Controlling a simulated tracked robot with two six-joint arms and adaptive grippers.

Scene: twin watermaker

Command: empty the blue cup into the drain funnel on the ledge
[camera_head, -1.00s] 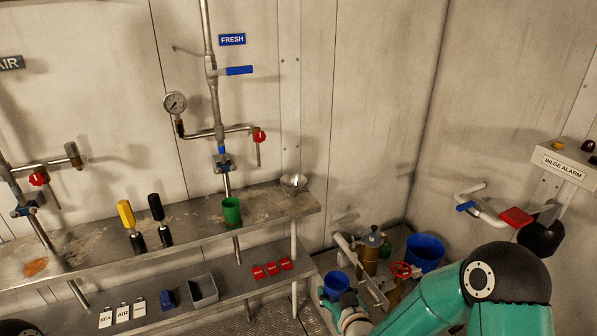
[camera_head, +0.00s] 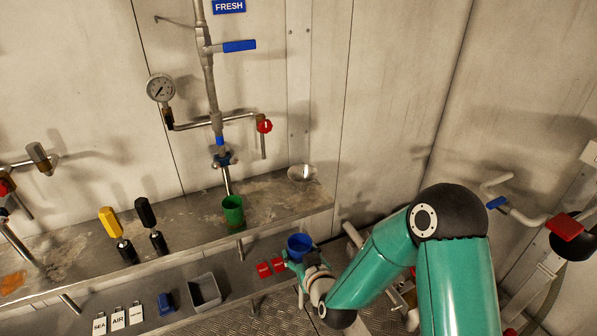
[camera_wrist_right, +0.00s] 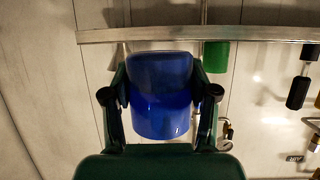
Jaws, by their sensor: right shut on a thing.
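The blue cup (camera_head: 299,243) is held by my right gripper (camera_head: 297,257), in front of the ledge and lower than its top. In the right wrist view the blue cup (camera_wrist_right: 160,95) sits between the two fingers of my right gripper (camera_wrist_right: 161,97), which press its sides. What is inside the cup cannot be seen. The drain funnel (camera_head: 302,173) is a small metal bowl at the right end of the ledge (camera_head: 275,201), behind and above the cup in the head view. My left gripper is not in view.
A green cup (camera_head: 232,210) stands on the ledge left of the funnel. Yellow-handled (camera_head: 112,225) and black-handled (camera_head: 148,215) tools stand further left. A red-handled tap (camera_head: 264,126) hangs above. The lower shelf holds a grey bin (camera_head: 205,291), a blue block (camera_head: 166,303) and red tags (camera_head: 271,267).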

